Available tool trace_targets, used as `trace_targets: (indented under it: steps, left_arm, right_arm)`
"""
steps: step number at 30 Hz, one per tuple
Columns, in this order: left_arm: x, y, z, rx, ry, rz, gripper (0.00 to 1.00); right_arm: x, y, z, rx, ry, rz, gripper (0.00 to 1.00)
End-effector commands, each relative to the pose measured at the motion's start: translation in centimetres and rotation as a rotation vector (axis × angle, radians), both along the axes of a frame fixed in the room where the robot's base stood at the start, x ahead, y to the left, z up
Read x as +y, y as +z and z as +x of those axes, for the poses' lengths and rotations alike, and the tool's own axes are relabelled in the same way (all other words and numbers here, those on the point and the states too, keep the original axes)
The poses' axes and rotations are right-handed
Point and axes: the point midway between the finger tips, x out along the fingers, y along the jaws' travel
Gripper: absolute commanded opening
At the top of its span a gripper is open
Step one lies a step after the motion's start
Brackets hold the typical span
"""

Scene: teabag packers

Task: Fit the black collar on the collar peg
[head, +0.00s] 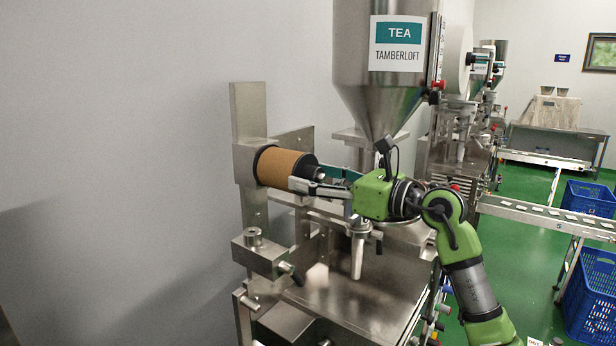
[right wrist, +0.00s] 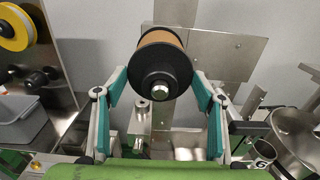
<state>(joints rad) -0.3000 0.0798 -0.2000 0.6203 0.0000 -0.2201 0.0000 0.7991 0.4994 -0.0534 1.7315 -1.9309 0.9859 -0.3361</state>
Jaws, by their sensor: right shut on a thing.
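The black collar (head: 306,168) is at the front end of a brown roll (head: 281,167) on a horizontal spindle, at centre left in the head view. In the right wrist view the collar (right wrist: 160,76) faces me, with a bright metal spindle tip (right wrist: 160,91) at its centre. My right gripper (head: 318,179) is shut on the collar, one finger on each side. Its fingers partly hide the collar in the head view. A short upright metal peg (head: 253,236) stands bare on a bracket below the roll; I cannot tell for certain whether it is the collar peg. My left gripper is not in view.
A steel hopper (head: 385,60) labelled TEA rises close behind my right gripper. A tapered metal tube (head: 358,255) hangs below the wrist. A black knob (head: 291,273) sticks out near the bracket. Blue crates (head: 590,290) stand far right.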

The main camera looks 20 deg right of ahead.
Motion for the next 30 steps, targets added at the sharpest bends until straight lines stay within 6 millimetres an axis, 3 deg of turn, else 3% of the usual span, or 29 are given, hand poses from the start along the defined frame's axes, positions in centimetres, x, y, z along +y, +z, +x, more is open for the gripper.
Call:
trace_targets:
  steps: [8,30]
  left_arm:
    - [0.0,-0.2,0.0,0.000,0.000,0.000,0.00]
    - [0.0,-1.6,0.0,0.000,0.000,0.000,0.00]
  right_arm:
    - [-0.2,0.0,-0.2,-0.002,-0.001,0.000,0.41]
    - [-2.5,-0.1,-3.1,-0.001,-0.002,0.000,0.41]
